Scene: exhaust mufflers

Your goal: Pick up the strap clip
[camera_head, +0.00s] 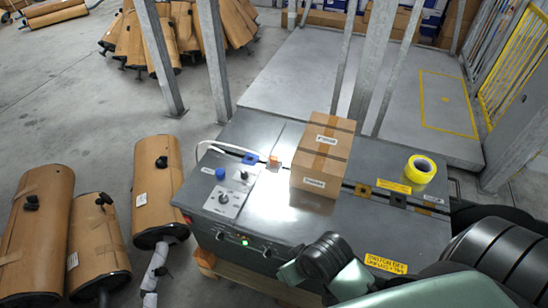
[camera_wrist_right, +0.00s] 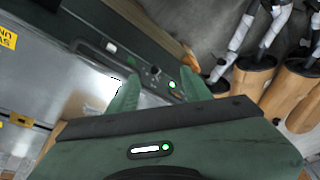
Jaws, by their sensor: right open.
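A small orange piece (camera_head: 273,161) lies on the metal machine top (camera_head: 275,205), at the end of a white strap (camera_head: 205,144). A small blue piece (camera_head: 249,158) sits just left of it. I cannot tell for sure which small piece is the strap clip; the orange one looks likely. My right arm comes in from the lower right in the head view; its fingertips are not clear there. In the right wrist view my right gripper (camera_wrist_right: 158,88) is open, its green fingers apart with nothing between them, above the machine's control side. My left gripper is not in view.
A strapped cardboard box (camera_head: 322,155) stands right of the orange piece. A yellow tape roll (camera_head: 420,168) lies farther right. A control panel (camera_head: 225,191) with knobs is at the left. Brown mufflers (camera_head: 157,190) stand on the floor. Metal posts (camera_head: 372,65) rise behind the machine.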

